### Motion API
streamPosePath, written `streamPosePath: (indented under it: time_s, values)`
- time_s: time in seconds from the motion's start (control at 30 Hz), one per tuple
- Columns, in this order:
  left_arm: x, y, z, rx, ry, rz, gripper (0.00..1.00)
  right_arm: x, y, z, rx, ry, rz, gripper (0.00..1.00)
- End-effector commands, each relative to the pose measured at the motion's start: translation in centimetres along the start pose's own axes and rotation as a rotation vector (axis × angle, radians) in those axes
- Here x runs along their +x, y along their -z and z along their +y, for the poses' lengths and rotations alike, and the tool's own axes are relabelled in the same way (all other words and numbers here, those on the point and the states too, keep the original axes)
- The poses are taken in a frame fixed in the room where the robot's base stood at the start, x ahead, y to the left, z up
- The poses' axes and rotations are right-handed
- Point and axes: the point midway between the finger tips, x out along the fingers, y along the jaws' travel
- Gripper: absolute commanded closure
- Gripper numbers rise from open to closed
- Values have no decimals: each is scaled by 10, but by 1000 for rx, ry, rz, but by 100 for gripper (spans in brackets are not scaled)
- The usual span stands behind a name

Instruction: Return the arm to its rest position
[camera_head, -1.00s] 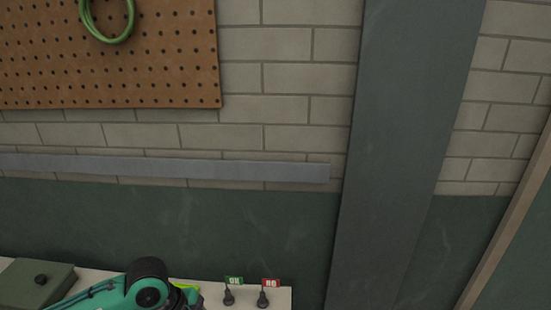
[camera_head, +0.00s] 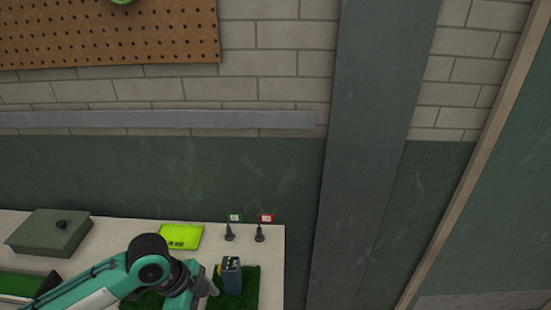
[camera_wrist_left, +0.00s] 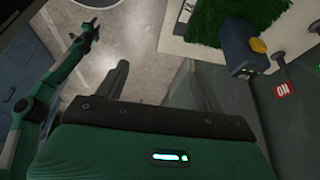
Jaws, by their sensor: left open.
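My left arm comes in from the left in the head view, with its gripper (camera_head: 208,285) over the bench just left of a small grey-blue device (camera_head: 231,277). In the left wrist view the two fingers of the left gripper (camera_wrist_left: 150,85) are apart with nothing between them. They point over the pale floor, clear of the device (camera_wrist_left: 240,48). Another teal arm, which I take as my right one, shows at the left of the wrist view. Its gripper (camera_wrist_left: 90,35) is small, and its jaw state is unclear.
The device stands on a green turf patch (camera_head: 248,291). A green lidded box (camera_head: 48,234), a yellow-green packet (camera_head: 181,237), a green sign (camera_head: 235,217) and a red sign (camera_head: 265,218) are on the pale bench (camera_head: 270,246). A grey pillar (camera_head: 365,150) rises right of the bench.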

Motion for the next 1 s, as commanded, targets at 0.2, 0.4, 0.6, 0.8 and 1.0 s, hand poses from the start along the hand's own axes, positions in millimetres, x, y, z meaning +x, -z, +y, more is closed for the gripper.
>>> streamPosePath:
  time_s: [0.2,0.4,0.6,0.8,1.0]
  values:
    - [15,11,9,-44,34,28,31,1,9,3,0,-3,10,64]
    - [31,22,21,-132,88,66,31,0,3,4,-1,-4,3,64]
    - [46,25,36,-322,177,110,31,0,0,6,-1,-6,0,64]
    - [55,8,54,-575,271,118,31,0,1,6,-2,-7,1,64]
    - [60,-30,81,-865,362,71,31,0,2,6,-1,-6,1,64]
